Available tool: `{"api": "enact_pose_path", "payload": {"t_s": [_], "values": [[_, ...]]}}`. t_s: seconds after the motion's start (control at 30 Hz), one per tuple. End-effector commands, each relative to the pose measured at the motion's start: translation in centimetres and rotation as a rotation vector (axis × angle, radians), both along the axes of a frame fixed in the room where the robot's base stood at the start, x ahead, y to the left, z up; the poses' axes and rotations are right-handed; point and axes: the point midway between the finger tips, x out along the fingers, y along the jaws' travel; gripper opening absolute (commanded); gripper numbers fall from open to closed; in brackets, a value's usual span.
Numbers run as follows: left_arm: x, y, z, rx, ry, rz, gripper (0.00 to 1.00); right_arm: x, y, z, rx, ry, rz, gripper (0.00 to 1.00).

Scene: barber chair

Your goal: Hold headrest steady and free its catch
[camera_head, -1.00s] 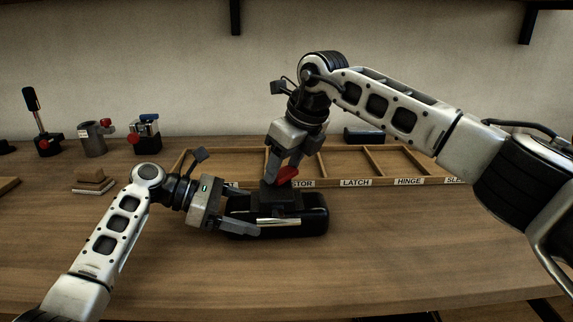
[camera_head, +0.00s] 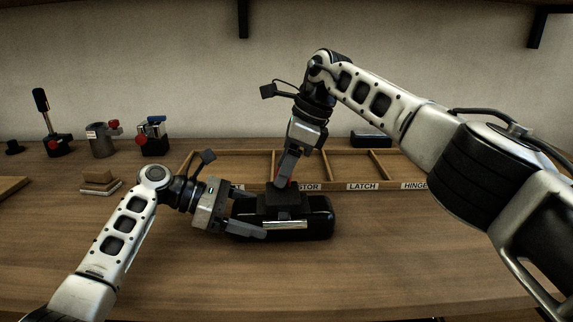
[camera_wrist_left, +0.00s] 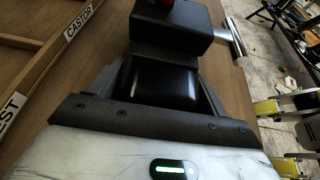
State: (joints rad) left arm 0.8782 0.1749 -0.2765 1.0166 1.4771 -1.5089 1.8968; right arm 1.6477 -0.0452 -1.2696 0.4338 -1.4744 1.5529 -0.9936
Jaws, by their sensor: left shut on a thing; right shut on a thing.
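The headrest (camera_head: 320,222) is a black padded block lying on the bench, with a dark mount block (camera_head: 284,204) on top and a chrome bar (camera_head: 286,225) along its near side. My left gripper (camera_head: 250,212) is shut on the headrest's left end, one finger along each side. The left wrist view shows its fingers either side of the black cushion (camera_wrist_left: 165,82). The red catch (camera_head: 289,183) is on top of the mount block, mostly hidden by my right gripper (camera_head: 286,180), which is shut on it from above. A sliver of the red catch (camera_wrist_left: 155,2) shows in the left wrist view.
A wooden compartment tray (camera_head: 330,186) with labels such as LATCH stands just behind the headrest. Fixtures with a black lever (camera_head: 56,142), a grey cup (camera_head: 101,142) and a blue handle (camera_head: 153,142) stand back left. The front bench is clear.

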Motion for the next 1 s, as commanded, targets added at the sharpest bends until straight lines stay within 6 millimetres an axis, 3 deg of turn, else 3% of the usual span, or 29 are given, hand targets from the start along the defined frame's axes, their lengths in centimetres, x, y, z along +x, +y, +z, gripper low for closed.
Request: {"api": "enact_pose_path", "payload": {"t_s": [0.47,0.5,0.53,0.83,1.0], "values": [[0.1,0.1,0.1,-0.003,0.002,0.006,0.30,0.1,-0.2,0.1,-0.002,-0.002,0.010,0.32],[0.1,0.1,0.1,-0.003,0.002,0.006,0.30,0.1,-0.2,0.1,-0.002,-0.002,0.010,0.66],[0.1,0.1,0.1,-0.003,0.001,0.006,0.30,0.1,-0.2,0.1,-0.002,-0.002,0.010,0.74],[0.0,0.0,0.1,-0.003,0.000,0.002,0.30,0.0,-0.1,0.1,-0.001,-0.002,0.010,0.77],[0.0,0.0,0.2,-0.003,-0.001,0.001,0.30,0.0,-0.8,1.8,0.000,-0.003,0.008,0.77]]}}
